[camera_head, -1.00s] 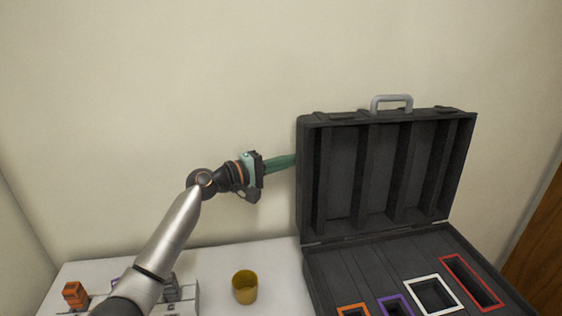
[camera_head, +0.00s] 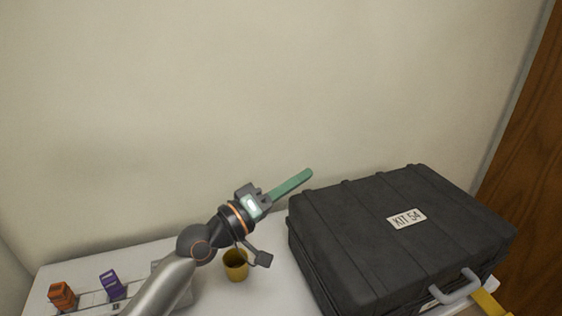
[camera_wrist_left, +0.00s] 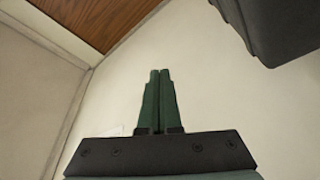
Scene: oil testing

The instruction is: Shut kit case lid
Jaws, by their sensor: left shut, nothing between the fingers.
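The black kit case (camera_head: 350,225) lies on the right of the table with its lid down. A "KIT 54" label (camera_head: 406,219) is on the lid, and a grey handle (camera_head: 456,291) is at the front edge. My left gripper (camera_head: 308,173) is above the case's back left corner, with its green fingers together and empty. In the left wrist view the fingers (camera_wrist_left: 154,72) are side by side, and a part of the dark case (camera_wrist_left: 270,28) shows at the upper right. My right gripper is not in view.
A yellow cup (camera_head: 236,265) stands on the white table (camera_head: 125,259) left of the case, close under my left wrist. An orange item (camera_head: 61,296) and a purple item (camera_head: 112,284) stand at the left. A yellow piece (camera_head: 487,302) shows by the case's front right. A wall is behind.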

